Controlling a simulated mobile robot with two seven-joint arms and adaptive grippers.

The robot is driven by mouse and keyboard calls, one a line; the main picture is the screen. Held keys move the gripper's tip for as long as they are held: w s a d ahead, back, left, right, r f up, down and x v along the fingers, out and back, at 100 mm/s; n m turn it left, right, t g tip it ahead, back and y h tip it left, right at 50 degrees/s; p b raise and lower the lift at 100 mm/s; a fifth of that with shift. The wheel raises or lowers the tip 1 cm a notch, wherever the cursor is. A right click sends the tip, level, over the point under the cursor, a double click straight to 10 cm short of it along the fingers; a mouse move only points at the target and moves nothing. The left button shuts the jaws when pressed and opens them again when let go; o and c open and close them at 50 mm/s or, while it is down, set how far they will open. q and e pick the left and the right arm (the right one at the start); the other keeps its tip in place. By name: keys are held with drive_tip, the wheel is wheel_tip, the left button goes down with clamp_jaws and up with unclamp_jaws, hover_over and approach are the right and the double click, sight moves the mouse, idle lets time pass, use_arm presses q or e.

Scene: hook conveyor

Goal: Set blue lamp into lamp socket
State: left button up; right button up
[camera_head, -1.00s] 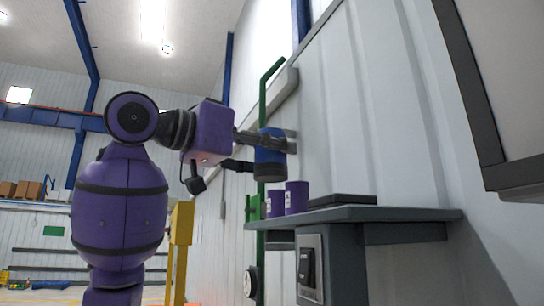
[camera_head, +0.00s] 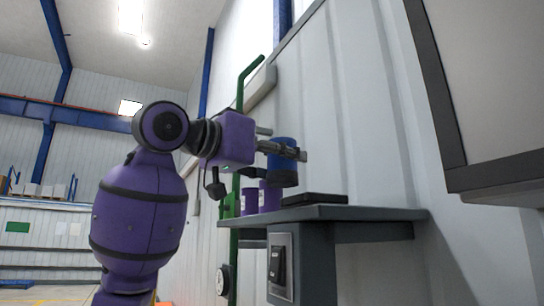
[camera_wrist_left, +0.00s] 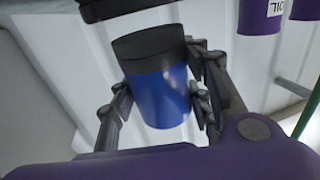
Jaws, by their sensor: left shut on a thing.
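The blue lamp (camera_head: 283,153) has a blue body and a dark base at its lower end. My left gripper (camera_head: 287,149) is shut around the blue body and holds the lamp roughly upright, above the shelf. The left wrist view also shows the lamp (camera_wrist_left: 160,92) between the fingers (camera_wrist_left: 162,100), its dark base towards the picture's top. A flat black block (camera_head: 315,199) lies on the shelf, below and right of the lamp. It shows partly in the wrist view (camera_wrist_left: 120,8). I cannot tell whether it is the lamp socket. My right gripper is out of view.
Two purple cans (camera_head: 270,197) stand on the grey shelf (camera_head: 350,213), left of the black block and close to the lamp. A green pole (camera_head: 236,170) rises behind the shelf's left end. A grey framed panel (camera_head: 490,100) juts in at the right.

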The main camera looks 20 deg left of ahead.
use_arm(q)
drive_tip(key=shift+s+d+x, duration=0.1)
drive_tip(key=shift+d+x, duration=0.15)
drive_tip(key=shift+x, duration=0.95)
drive_tip(key=shift+s+d+x, duration=0.15)
drive_tip(key=shift+d+x, duration=0.15)
drive_tip(key=shift+x, duration=0.9)
drive_tip(key=shift+s+d+x, duration=0.1)
drive_tip(key=shift+d+x, duration=0.15)
drive_tip(key=shift+x, duration=0.95)
drive_tip(key=shift+s+a+f, duration=0.1)
drive_tip(key=shift+f, duration=1.3)
